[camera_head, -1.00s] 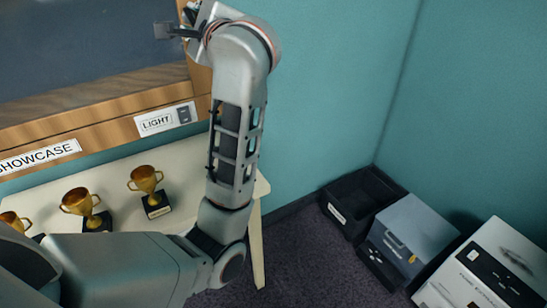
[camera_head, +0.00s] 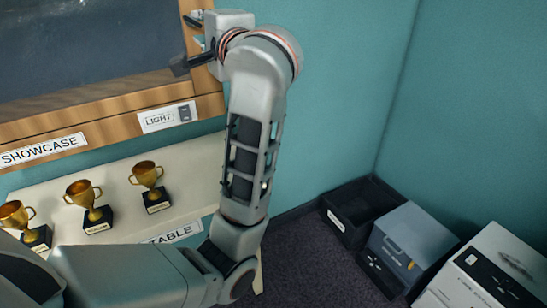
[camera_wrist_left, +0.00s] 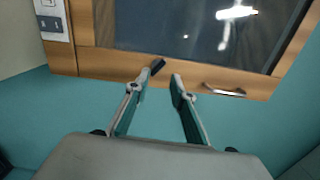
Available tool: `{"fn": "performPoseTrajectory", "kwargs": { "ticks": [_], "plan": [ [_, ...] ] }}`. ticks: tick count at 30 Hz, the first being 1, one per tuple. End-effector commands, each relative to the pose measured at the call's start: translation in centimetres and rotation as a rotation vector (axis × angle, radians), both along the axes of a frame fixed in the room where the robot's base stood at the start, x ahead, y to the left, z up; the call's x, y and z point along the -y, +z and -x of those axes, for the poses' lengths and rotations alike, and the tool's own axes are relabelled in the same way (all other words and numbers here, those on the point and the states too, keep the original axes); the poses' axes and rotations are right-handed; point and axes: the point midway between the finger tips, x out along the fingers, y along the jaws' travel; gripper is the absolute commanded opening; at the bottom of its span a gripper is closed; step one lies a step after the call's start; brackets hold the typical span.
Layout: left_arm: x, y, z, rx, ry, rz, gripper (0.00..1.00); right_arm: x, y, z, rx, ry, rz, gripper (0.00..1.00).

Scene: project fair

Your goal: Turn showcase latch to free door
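The showcase (camera_head: 100,105) has a wooden frame around a dark glass door (camera_head: 80,45). In the left wrist view, the frame (camera_wrist_left: 110,62) and glass (camera_wrist_left: 190,35) fill the top. A metal handle (camera_wrist_left: 222,89) sits on the frame, right of my fingers. My left gripper (camera_head: 186,42) is at the frame's right side. In the wrist view its fingers (camera_wrist_left: 166,72) are apart with nothing clearly between them. A dark piece at the left fingertip could be its pad or the latch; I cannot tell, nor whether it touches the frame. My right gripper is not in view.
A light switch (camera_head: 185,114) is on the lower frame; it also shows in the wrist view (camera_wrist_left: 50,22). Several gold trophies (camera_head: 147,174) stand on a pale table (camera_head: 115,168) below. A black bin (camera_head: 350,215) and boxes (camera_head: 410,240) stand on the floor at right.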

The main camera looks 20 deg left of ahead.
Motion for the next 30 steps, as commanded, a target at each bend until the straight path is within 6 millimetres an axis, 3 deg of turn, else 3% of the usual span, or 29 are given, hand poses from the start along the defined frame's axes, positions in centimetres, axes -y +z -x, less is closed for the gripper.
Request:
{"fn": "performPoseTrajectory", "kwargs": {
  "ticks": [6, 14, 20, 30],
  "plan": [
    [-2.6, -1.7, 2.1, -0.222, 0.187, -0.320, 0.24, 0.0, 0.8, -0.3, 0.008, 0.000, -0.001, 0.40],
    [-2.8, -2.4, 3.9, -0.492, 0.377, -0.709, 0.24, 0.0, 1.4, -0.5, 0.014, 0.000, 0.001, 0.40],
    [-1.2, -3.2, 4.5, -0.705, 0.506, -1.019, 0.24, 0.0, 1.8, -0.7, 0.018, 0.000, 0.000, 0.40],
    [3.4, -6.3, 3.9, -1.022, 0.683, -1.524, 0.24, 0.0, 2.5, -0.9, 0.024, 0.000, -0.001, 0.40]
  ]
}}
